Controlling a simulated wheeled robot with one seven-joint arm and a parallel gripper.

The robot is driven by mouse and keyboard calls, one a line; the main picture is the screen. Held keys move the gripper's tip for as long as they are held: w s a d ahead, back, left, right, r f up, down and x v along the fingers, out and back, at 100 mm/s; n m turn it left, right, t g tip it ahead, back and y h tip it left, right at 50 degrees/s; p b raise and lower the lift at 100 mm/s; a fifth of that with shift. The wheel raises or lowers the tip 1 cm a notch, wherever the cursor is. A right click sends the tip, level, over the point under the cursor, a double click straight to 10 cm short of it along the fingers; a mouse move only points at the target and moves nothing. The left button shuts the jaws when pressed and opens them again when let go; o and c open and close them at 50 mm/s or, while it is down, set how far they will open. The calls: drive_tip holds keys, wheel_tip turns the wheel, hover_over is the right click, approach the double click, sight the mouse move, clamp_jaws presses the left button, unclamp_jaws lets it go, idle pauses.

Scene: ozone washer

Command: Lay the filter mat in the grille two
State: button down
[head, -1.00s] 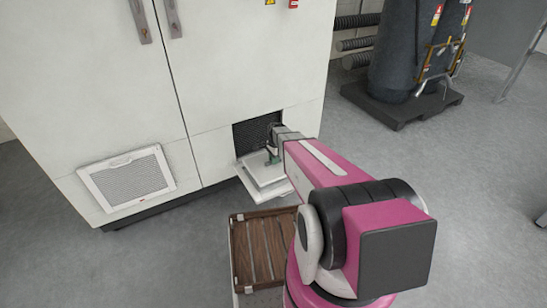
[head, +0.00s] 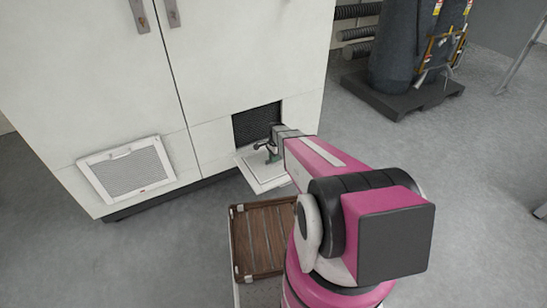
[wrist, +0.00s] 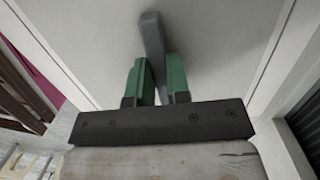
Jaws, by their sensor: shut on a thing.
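Grille two is a white flap (head: 272,187) swung down from a dark opening (head: 257,122) in the lower right of the cabinet. The filter mat (head: 250,160) is a pale sheet over the inside of this flap; its exact edges are hard to tell from the frame. My gripper (head: 272,155) is above it, in front of the opening. In the wrist view its green fingers (wrist: 160,80) are shut on a grey upright strip (wrist: 152,35), which seems to be part of the mat, over a broad pale surface. Whether the mat lies fully flat is hidden.
A brown slatted crate (head: 262,240) stands on the floor below the flap, close to my arm. Dark tanks (head: 405,50) on a pallet stand at the back right.

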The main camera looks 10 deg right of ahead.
drive_tip(key=c, duration=1)
unclamp_jaws()
wheel_tip(320, 180, up, 11)
drive_tip(key=w+d, duration=0.1)
drive_tip(key=s+r+n, duration=0.4)
drive_tip(key=s+r, duration=0.1)
drive_tip(key=s, duration=0.2)
drive_tip(key=s+r+n, duration=0.5)
drive_tip(key=s, duration=0.2)
drive_tip(key=s+a+r+n+t+h, duration=0.1)
drive_tip(key=s+r+n, duration=0.4)
drive_tip(key=s, duration=0.3)
